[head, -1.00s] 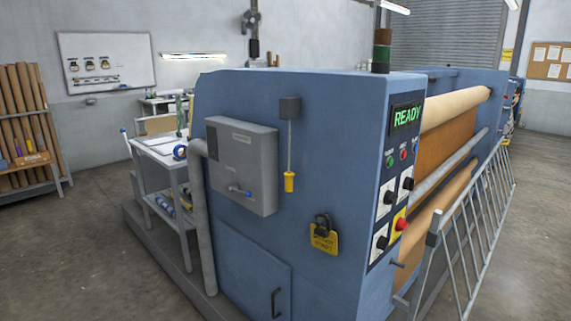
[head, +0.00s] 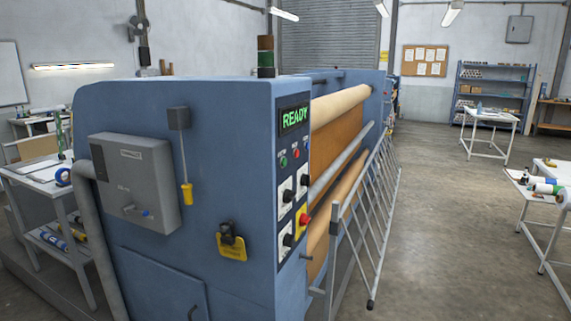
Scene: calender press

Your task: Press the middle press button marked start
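The blue calender press (head: 230,105) fills the left and middle of the head view. Its control panel is on the narrow right face, seen at a steep angle. A display (head: 294,119) reads READY in green. Below it sit a green button (head: 283,162), a red button (head: 295,153) and a further small button (head: 306,145); their labels are too small to read. Lower are several black knobs on white plates and a red emergency button (head: 304,219) on a yellow plate. My gripper is not in view.
A grey slatted guard (head: 372,220) stands out in front of the rollers, right of the panel. The concrete floor (head: 440,220) to its right is clear. White tables (head: 490,117) stand farther right.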

